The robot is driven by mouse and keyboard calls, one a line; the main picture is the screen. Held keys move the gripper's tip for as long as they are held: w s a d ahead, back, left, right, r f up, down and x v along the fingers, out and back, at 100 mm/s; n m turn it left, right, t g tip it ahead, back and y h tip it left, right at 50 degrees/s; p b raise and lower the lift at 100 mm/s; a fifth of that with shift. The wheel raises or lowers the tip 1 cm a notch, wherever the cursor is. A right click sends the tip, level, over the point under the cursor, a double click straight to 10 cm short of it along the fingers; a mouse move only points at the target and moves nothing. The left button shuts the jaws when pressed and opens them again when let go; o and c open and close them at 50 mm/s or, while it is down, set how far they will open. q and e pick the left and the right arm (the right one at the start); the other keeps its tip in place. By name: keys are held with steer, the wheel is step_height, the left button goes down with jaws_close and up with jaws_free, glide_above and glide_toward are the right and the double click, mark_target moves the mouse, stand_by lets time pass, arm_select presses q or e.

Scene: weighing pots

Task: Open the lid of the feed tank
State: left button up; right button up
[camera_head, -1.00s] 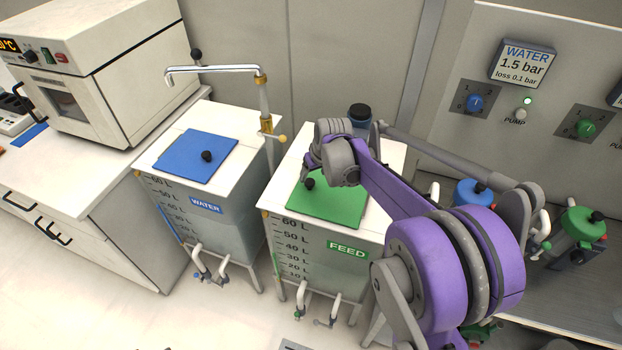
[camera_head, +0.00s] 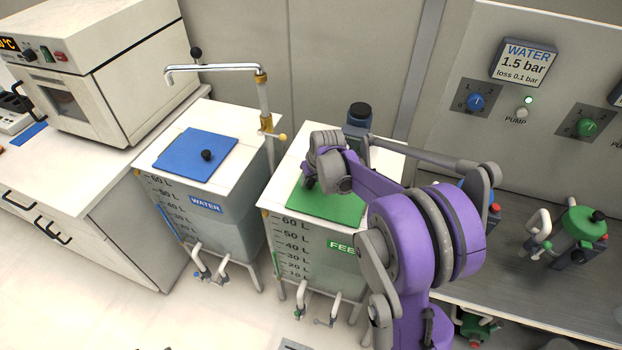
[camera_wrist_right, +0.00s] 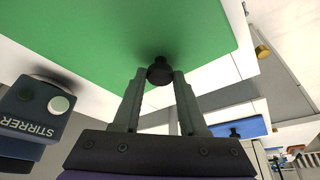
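The feed tank (camera_head: 308,240) stands in the middle of the head view, with a white top and a green FEED label. Its green lid (camera_head: 333,204) lies flat and closed on the top. The lid's black knob (camera_head: 309,184) is partly covered by my right gripper (camera_head: 313,178). In the right wrist view, the fingers of my right gripper (camera_wrist_right: 160,74) are apart, with the black knob (camera_wrist_right: 159,71) between their tips. Narrow gaps seem to show on both sides of the knob. The green lid (camera_wrist_right: 110,35) fills the upper left there. My left gripper is not in view.
A stirrer (camera_head: 358,117) stands at the back of the feed tank, close to my right arm; it also shows in the wrist view (camera_wrist_right: 35,118). The water tank (camera_head: 205,215) with its blue lid (camera_head: 196,155) and a tap (camera_head: 215,69) are to the left. A pump panel (camera_head: 535,90) is at right.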

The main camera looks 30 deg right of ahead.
jaws_close()
stand_by(0.9)
